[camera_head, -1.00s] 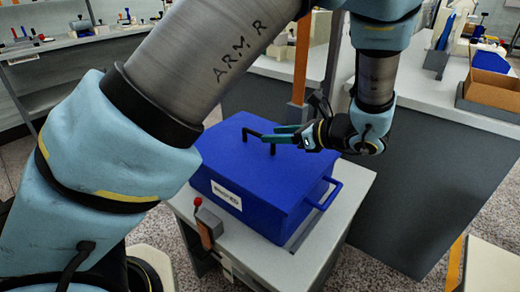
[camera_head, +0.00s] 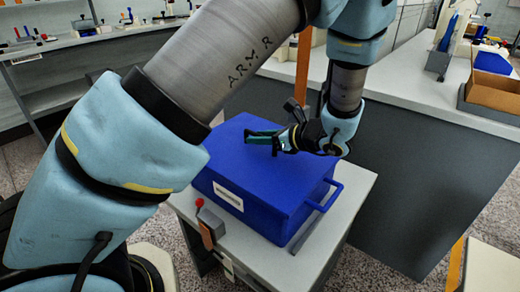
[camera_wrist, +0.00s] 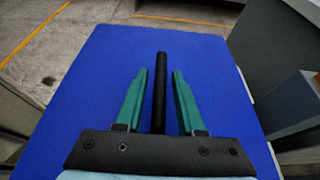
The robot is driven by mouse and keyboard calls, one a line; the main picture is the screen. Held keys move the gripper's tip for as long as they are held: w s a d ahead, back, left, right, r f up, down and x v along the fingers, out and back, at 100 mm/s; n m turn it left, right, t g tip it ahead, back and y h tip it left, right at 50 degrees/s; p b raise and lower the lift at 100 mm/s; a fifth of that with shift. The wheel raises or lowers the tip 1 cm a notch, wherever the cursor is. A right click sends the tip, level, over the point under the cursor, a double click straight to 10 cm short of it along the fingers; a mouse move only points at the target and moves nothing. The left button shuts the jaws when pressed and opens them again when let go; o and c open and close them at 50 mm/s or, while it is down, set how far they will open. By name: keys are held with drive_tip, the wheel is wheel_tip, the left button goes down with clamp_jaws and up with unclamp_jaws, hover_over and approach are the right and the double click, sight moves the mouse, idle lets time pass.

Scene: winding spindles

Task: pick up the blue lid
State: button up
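The blue lid (camera_head: 258,180) lies flat on top of a blue box with a white label, on a grey stand. A black bar handle (camera_wrist: 160,88) stands up from the lid's middle in the wrist view. My gripper (camera_head: 250,136) is over the lid at this handle. In the wrist view its two green fingers (camera_wrist: 155,95) are open, one on each side of the handle, with a gap on both sides. In the head view the gripper hides most of the handle. I cannot tell how far down the fingers reach along it.
The blue box (camera_head: 231,201) has a side handle (camera_head: 326,196) at its right. A small red-knobbed lever (camera_head: 203,212) stands at the stand's (camera_head: 335,222) front left. A grey bench (camera_head: 425,105) with a cardboard tray (camera_head: 492,97) is behind at right.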

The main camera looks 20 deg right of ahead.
clamp_jaws()
idle(1.1)
